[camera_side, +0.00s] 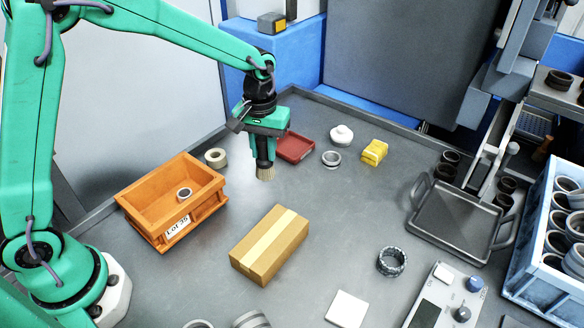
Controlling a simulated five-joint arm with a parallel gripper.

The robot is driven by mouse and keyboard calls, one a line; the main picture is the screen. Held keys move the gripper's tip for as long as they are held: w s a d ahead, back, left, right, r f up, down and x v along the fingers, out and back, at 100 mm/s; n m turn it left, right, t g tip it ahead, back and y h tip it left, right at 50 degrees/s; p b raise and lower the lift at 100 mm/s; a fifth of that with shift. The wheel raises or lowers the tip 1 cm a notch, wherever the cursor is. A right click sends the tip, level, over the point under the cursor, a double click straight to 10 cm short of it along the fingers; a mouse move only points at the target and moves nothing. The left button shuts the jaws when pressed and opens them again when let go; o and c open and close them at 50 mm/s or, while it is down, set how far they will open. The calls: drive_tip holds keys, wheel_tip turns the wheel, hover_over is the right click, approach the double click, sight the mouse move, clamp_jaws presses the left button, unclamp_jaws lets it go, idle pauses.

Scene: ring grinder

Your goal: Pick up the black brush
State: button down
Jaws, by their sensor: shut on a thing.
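My gripper (262,140) points down over the back middle of the table. It is shut on the black brush (265,172), whose pale bristles show below the jaws. The brush hangs upright, bristles down. Its dark upper part is mostly hidden by the jaws. It looks to be above the table, but I cannot tell the gap exactly.
An orange crate (129,205) labelled Lot 35 holds a ring at left. A cardboard box (252,262) lies in front. A red tray (300,150), a yellow packet (374,152) and a tape roll (216,153) lie nearby. A black tray (455,225) is at right.

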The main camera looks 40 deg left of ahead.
drive_tip(key=s+d+r, duration=0.5)
drive_tip(key=d, duration=0.2)
drive_tip(key=shift+s+d+r, duration=0.15)
drive_tip(key=shift+s+r, duration=0.1)
drive_tip(key=shift+s, duration=0.1)
drive_tip(key=shift+s+d, duration=0.1)
